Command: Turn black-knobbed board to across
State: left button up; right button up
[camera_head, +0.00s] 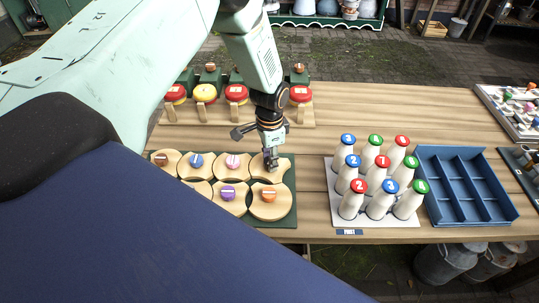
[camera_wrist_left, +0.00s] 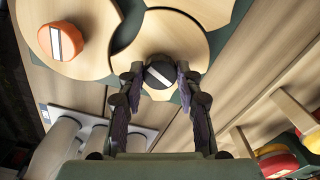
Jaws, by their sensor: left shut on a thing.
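My left gripper (camera_head: 271,162) reaches down from above onto the rear right wooden board (camera_head: 259,164) on the green base (camera_head: 288,206). In the left wrist view, my left gripper (camera_wrist_left: 160,75) has its two fingers on either side of a black knob (camera_wrist_left: 160,74) with a white stripe and is shut on it. The black-knobbed board (camera_wrist_left: 168,38) is round with scooped edges. The stripe lies slantwise in that view. In the head view the knob is hidden by my gripper. My right gripper is not in view.
Boards with orange (camera_head: 268,195), purple (camera_head: 228,194), pink (camera_head: 233,161), blue (camera_head: 196,161) and brown (camera_head: 161,160) knobs sit close by. Numbered bottles (camera_head: 380,203) and a blue divided crate (camera_head: 514,212) stand to the right. Red and yellow-topped pieces (camera_head: 205,93) stand behind.

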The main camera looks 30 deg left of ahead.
pick_arm(q)
jog(key=shift+n+p, duration=0.5)
jog(key=shift+n, duration=1.8)
jog(key=o, duration=1.2)
jog(key=shift+c, duration=0.2)
jog(key=shift+r, duration=0.1)
notch_tip(320, 180, up, 12)
